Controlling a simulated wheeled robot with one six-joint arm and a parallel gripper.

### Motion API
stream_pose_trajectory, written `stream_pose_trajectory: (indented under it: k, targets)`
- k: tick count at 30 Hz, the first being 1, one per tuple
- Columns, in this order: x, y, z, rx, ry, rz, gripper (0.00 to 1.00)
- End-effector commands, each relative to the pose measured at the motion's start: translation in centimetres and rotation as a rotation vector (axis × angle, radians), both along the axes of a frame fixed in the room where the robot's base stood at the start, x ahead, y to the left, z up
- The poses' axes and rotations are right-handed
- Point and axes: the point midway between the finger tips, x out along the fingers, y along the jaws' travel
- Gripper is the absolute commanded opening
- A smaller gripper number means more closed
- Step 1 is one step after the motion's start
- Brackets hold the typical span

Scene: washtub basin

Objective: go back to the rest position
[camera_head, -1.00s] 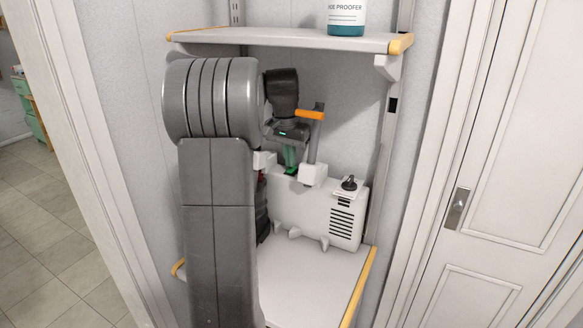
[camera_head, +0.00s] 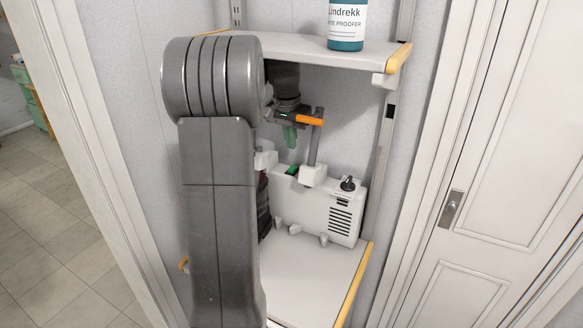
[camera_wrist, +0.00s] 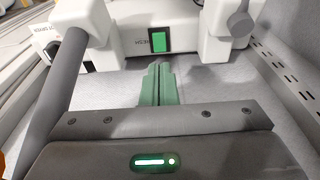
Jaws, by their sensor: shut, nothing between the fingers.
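My gripper (camera_head: 290,138) has green fingers and hangs in the space between the two shelves, above a white machine (camera_head: 319,212). In the wrist view the fingers (camera_wrist: 158,84) are shut together with nothing between them. They point toward a green switch (camera_wrist: 158,40) on the machine's top and look apart from it. The switch also shows in the head view (camera_head: 292,170). My large grey arm covers the left part of the shelves and of the machine.
The machine stands on the lower shelf (camera_head: 310,281). Its grey post with an orange handle (camera_head: 309,121) rises close beside my gripper. The upper shelf (camera_head: 340,50) is close above the wrist and holds a bottle (camera_head: 346,25). A white door (camera_head: 500,150) is at the right.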

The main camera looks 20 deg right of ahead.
Motion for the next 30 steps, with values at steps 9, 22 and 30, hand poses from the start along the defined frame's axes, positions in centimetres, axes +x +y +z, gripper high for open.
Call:
stream_pose_trajectory:
  k: [9, 22, 30]
  targets:
    - [0.0, 0.0, -1.0, 0.000, 0.000, 0.000, 0.00]
    - [0.0, 0.0, -5.2, 0.000, 0.000, 0.000, 0.00]
    - [0.0, 0.0, -7.0, 0.000, 0.000, 0.000, 0.00]
